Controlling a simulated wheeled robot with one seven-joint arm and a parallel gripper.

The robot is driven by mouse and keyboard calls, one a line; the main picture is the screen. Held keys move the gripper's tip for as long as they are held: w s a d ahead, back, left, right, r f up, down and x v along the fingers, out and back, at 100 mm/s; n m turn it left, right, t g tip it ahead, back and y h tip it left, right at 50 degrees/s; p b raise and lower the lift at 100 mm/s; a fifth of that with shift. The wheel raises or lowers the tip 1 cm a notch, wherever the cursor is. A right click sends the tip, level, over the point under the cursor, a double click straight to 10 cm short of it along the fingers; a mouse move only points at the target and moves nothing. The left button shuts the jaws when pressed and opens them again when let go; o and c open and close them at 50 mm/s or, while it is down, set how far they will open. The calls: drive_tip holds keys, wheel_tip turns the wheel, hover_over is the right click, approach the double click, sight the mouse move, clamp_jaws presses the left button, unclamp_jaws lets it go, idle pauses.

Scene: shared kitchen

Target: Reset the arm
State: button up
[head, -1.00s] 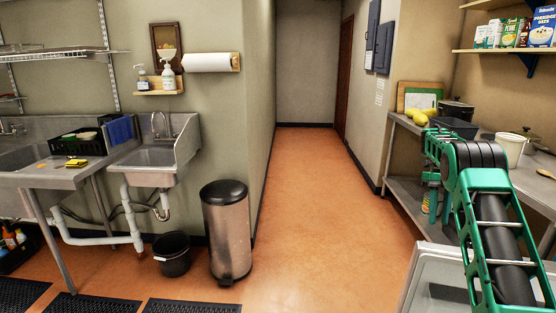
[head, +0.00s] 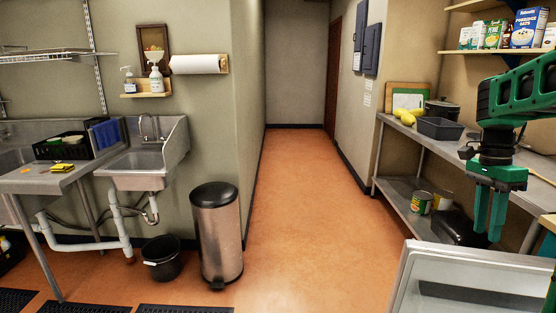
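My green and black arm comes in from the right edge in the head view. My gripper (head: 490,222) hangs from it with its green fingers pointing down, in front of the right-hand metal counter. The fingers look close together, and I cannot tell if a gap is left between them. I see nothing held at the fingertips.
The metal counter (head: 432,140) on the right holds a dark tray (head: 440,129), a black pot and yellow fruit (head: 407,117). Cans (head: 421,202) stand on its lower shelf. A steel bin (head: 217,232) and sink (head: 145,167) are left. The orange corridor floor (head: 305,200) is clear.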

drive_tip(key=s+a+f+n, duration=0.2)
drive_tip(key=s+a+n, duration=0.1)
drive_tip(key=s, duration=0.4)
drive_tip(key=s+a+f+n+t, duration=0.1)
drive_tip(key=s+a+f+n, duration=0.2)
drive_tip(key=s, duration=0.4)
drive_tip(key=s+a+f+n+t, duration=0.1)
drive_tip(key=s+a+f+n, duration=0.1)
drive_tip(key=s+a+n, duration=0.3)
drive_tip(key=shift+s+f+n+y, duration=0.3)
drive_tip(key=shift+s+n, duration=0.4)
drive_tip(key=shift+s, duration=0.3)
